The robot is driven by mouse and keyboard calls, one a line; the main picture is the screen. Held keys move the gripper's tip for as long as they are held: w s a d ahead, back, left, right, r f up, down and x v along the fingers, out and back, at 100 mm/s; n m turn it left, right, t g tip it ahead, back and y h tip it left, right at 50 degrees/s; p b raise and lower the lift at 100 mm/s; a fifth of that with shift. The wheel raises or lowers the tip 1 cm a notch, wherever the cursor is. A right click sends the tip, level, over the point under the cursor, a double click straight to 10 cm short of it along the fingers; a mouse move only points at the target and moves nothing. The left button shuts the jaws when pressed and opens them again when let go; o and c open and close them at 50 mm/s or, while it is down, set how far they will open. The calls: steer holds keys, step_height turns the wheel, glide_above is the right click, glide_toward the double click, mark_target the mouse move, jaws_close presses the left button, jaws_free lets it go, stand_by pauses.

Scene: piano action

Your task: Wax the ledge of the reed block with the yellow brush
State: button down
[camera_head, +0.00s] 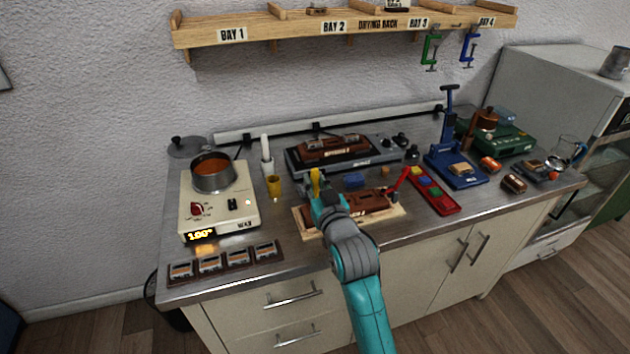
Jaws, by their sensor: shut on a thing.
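The yellow brush (316,178) stands up out of my gripper (319,196), which is shut on it. The brush's lower end and bristles are hidden behind my gripper and wrist. A brown block, which looks like the reed block (372,203), lies on a pale wooden board (398,213) at the front middle of the bench. My gripper is over the left part of this board and hides some of the block. I cannot tell whether the brush touches the ledge. A pot of orange-brown wax (212,168) sits on the cream heater (222,212) at the left.
A red lever-like piece (398,184) rises at the board's right end. A yellow cup (273,186) and a white upright piece (266,152) stand left of my gripper. A red tray (432,192) and a blue press (452,160) stand right. Small framed pieces (209,264) line the front left.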

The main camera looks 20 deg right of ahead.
steer(key=shift+f, duration=0.45)
steer(key=shift+d+r, duration=0.1)
steer(key=shift+d, duration=1.5)
steer(key=shift+d, duration=1.55)
steer(key=d, duration=0.3)
steer(key=shift+d, duration=0.1)
